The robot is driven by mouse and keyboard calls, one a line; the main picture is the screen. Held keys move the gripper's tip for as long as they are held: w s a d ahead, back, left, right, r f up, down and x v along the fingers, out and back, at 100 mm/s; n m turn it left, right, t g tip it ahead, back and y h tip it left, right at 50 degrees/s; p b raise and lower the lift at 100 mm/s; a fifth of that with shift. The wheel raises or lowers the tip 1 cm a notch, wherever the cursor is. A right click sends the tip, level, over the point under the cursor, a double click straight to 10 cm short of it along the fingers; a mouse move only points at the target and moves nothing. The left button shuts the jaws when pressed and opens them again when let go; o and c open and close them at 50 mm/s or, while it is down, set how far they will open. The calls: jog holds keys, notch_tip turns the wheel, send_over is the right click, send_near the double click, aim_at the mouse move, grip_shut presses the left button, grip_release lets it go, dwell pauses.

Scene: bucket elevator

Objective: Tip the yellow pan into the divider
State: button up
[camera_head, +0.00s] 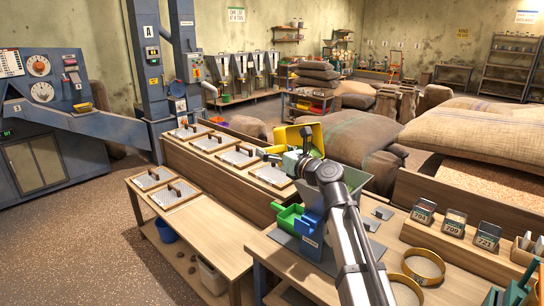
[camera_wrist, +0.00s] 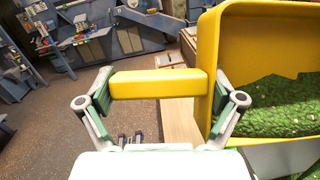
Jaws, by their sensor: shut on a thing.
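The yellow pan (camera_head: 287,136) is up over the divider in the head view. The wrist view shows the pan (camera_wrist: 209,62) at the right, with many small green pieces (camera_wrist: 275,118) in it. My arm hides part of the divider, and I cannot tell the pan's exact tilt.
Several lidded trays (camera_head: 238,156) line the wooden bench to the left. Sample cards (camera_head: 455,222) and brass rings (camera_head: 424,266) lie on the table at the right. Large sacks (camera_head: 470,135) lie behind. The floor (camera_head: 80,240) at the left is clear.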

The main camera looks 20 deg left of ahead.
jog(key=shift+s+d+r+t+y+b, duration=0.2)
jog(key=shift+d+t+y+b, duration=0.3)
jog(key=shift+b, duration=1.8)
jog(key=shift+s+d+r+t+y+b, duration=0.25)
jog(key=shift+d+y+b, duration=0.3)
jog(key=shift+b, duration=1.75)
jog(key=d+y+b, duration=0.1)
jog(key=b, duration=0.4)
jog(key=t+y+b, duration=0.1)
jog(key=b, duration=0.4)
jog(key=shift+s+d+r+m+t+b, duration=0.15)
jog(key=shift+s+d+m+t+b, duration=0.15)
jog(key=shift+s+d, duration=0.1)
